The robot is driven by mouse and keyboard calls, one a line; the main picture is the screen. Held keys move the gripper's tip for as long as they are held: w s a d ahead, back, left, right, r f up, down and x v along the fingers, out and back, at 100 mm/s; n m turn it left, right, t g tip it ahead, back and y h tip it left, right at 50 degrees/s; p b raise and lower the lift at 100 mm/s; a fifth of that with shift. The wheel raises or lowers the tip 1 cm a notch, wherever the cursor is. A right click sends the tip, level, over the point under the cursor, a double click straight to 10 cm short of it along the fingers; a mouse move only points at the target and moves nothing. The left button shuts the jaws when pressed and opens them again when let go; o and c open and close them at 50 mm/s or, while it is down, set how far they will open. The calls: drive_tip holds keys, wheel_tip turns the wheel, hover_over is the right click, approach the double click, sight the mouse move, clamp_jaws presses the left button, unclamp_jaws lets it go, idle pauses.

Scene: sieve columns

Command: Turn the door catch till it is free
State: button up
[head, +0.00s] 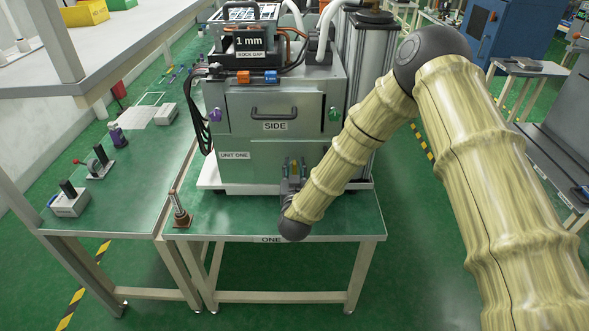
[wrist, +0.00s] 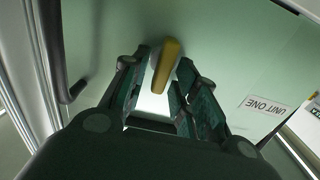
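The door catch is a small yellow lever (wrist: 165,66) on the pale green lower door of the metal cabinet. In the head view it shows as a small yellow spot (head: 294,168) low on the cabinet front. My gripper (wrist: 163,72) is at the catch, with one dark finger on each side of it. The fingers are apart, with the lever between them; a narrow gap shows on the right, and I cannot tell whether the left finger touches. In the head view my gripper (head: 294,163) is partly hidden by my wrist.
The cabinet (head: 235,165) stands on a green table (head: 240,222) marked ONE. A metal post (head: 179,212) stands at the table's left edge.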

clamp_jaws()
drive_tip(key=shift+o, duration=2.2)
unclamp_jaws()
drive_tip(key=s, duration=1.2)
drive_tip(key=s+d+f+n+g+y, duration=0.1)
drive_tip(key=s+d+f+g, duration=0.45)
drive_tip(key=s+f, duration=0.4)
drive_tip(key=s+d+f+g, duration=0.4)
drive_tip(key=s+d+f, duration=0.25)
drive_tip(key=f, duration=0.65)
drive_tip(key=s+d+f+g, duration=0.2)
drive_tip(key=s+d, duration=0.1)
drive_tip(key=s, duration=0.5)
drive_tip(key=s+d+f+m+g, duration=0.1)
drive_tip(key=s+d+f+g, duration=0.1)
drive_tip(key=s, duration=0.6)
drive_tip(key=s+d+f+g+h, duration=0.1)
drive_tip(key=s+d+g, duration=0.3)
drive_tip(key=s, duration=0.4)
drive_tip(key=shift+d+f, duration=0.4)
drive_tip(key=shift+d, duration=0.45)
